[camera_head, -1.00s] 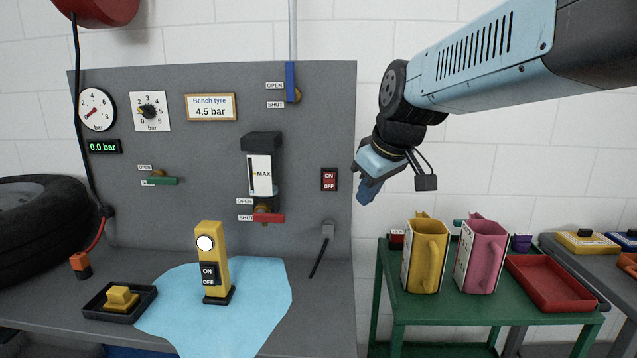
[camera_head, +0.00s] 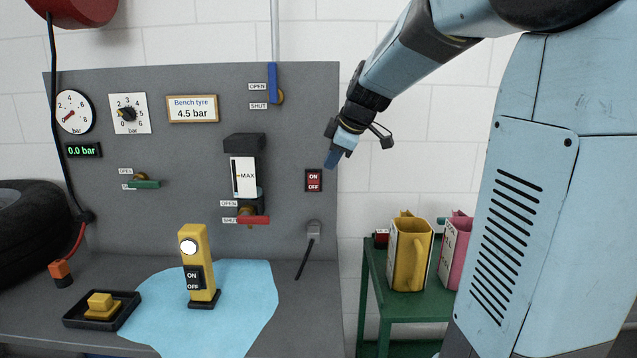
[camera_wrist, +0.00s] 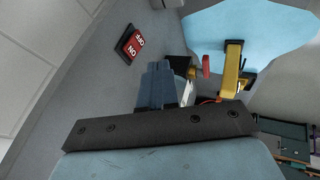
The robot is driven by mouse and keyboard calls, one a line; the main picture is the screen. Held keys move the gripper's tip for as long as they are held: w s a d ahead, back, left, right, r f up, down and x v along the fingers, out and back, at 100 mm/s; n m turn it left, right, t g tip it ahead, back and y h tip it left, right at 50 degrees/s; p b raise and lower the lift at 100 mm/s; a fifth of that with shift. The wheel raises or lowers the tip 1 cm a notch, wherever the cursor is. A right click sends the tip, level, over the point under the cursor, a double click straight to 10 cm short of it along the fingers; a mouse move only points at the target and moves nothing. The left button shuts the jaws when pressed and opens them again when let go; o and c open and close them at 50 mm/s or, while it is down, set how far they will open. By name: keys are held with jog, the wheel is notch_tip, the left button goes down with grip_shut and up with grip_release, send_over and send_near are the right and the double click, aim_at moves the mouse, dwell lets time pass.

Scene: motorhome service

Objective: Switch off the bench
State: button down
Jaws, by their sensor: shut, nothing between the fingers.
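A red ON/OFF switch (camera_head: 314,180) is on the grey panel's right side; it also shows in the wrist view (camera_wrist: 130,46). I cannot tell which half is pressed in. My gripper (camera_head: 333,159) is shut and empty, just above and right of this switch, seemingly apart from it. Its fingers point toward the panel side in the wrist view (camera_wrist: 157,78). A yellow work lamp (camera_head: 197,260) stands on the bench with a bright white light and its own ON/OFF switch (camera_head: 193,280). The blue lever (camera_head: 272,83) stands upright; the red lever (camera_head: 253,220) and green lever (camera_head: 145,184) lie level.
A light blue sheet or spill (camera_head: 240,310) lies under the lamp. A black tray (camera_head: 75,318) with a yellow block sits left. The digital readout (camera_head: 83,150) shows 0.0 bar. Yellow and pink jugs (camera_head: 409,255) stand on a green table (camera_head: 400,305). My arm covers the right.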

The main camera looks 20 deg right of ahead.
jog(key=shift+f, duration=0.1)
send_near(314, 189)
notch_tip(314, 189, down, 4)
jog(key=s+a, duration=0.2)
jog(key=w, duration=0.1)
jog(key=w+f, duration=0.1)
jog(key=w, duration=0.1)
jog(key=shift+w+d+f, duration=0.1)
jog(key=shift+w, duration=0.1)
jog(key=shift+w+d, duration=0.2)
jog(key=shift+w, duration=0.5)
jog(key=shift+f, duration=0.15)
jog(key=shift+w+f, duration=0.1)
jog(key=shift+w, duration=0.15)
jog(key=shift+d+r, duration=0.1)
jog(key=shift+r, duration=0.1)
